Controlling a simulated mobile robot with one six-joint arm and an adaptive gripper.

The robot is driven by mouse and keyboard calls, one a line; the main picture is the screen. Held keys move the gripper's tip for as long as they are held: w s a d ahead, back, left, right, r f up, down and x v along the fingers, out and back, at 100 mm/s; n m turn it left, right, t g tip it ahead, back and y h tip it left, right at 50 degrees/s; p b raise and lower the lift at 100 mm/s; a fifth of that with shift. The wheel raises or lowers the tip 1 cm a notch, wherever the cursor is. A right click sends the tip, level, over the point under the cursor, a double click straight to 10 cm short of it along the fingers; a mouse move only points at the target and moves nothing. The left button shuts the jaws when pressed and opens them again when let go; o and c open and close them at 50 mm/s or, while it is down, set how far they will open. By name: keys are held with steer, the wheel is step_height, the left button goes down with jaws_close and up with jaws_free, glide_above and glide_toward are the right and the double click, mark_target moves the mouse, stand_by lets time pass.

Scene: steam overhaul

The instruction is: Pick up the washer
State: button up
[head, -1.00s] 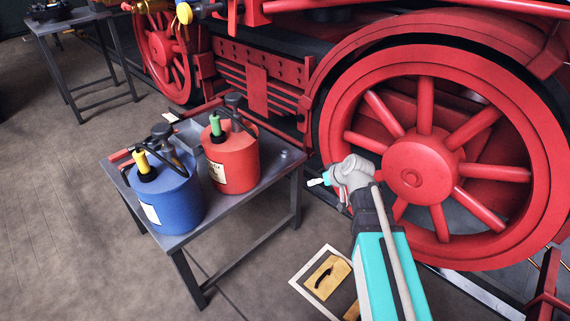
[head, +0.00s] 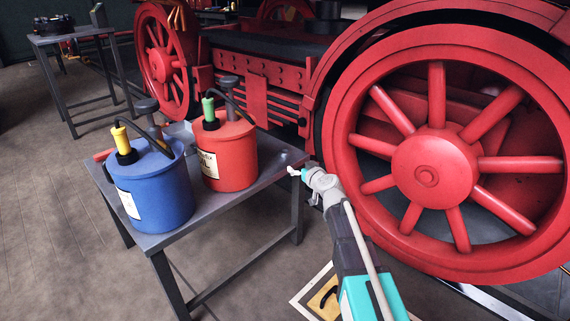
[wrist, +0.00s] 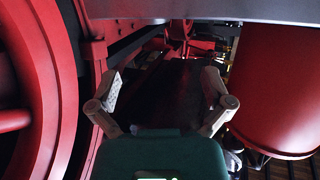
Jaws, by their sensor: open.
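A small grey round thing, probably the washer (head: 284,156), lies on the right end of the small metal table (head: 262,184) in the head view. It is too small there to make out a hole. My gripper (head: 291,172) is at that end of the table, close to the small thing; I cannot tell its height above the top. In the wrist view my gripper (wrist: 166,88) has its two fingers spread wide with nothing between them. I cannot make out the washer in the wrist view.
A red can (head: 228,158) and a blue can (head: 155,195) with hoses stand on the table, left of my gripper. The red can also fills the right of the wrist view (wrist: 275,85). A large red locomotive wheel (head: 432,165) stands close on the right.

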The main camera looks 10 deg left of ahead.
steer(key=shift+w+a+f+b, duration=0.15)
steer(key=shift+w+f+b, duration=0.2)
steer(key=shift+w+f, duration=0.05)
steer(key=b, duration=0.1)
glide_toward(284, 150)
steer(key=x, duration=0.3)
steer(key=shift+a+f, duration=0.35)
steer(key=shift+w, duration=0.1)
stand_by(0.3)
steer(key=shift+r+x, duration=0.2)
steer(key=shift+x, duration=1.05)
steer(key=shift+r+x, duration=0.15)
steer(key=shift+x, duration=1.1)
steer(key=shift+w+d, duration=0.1)
steer(key=shift+w, duration=0.05)
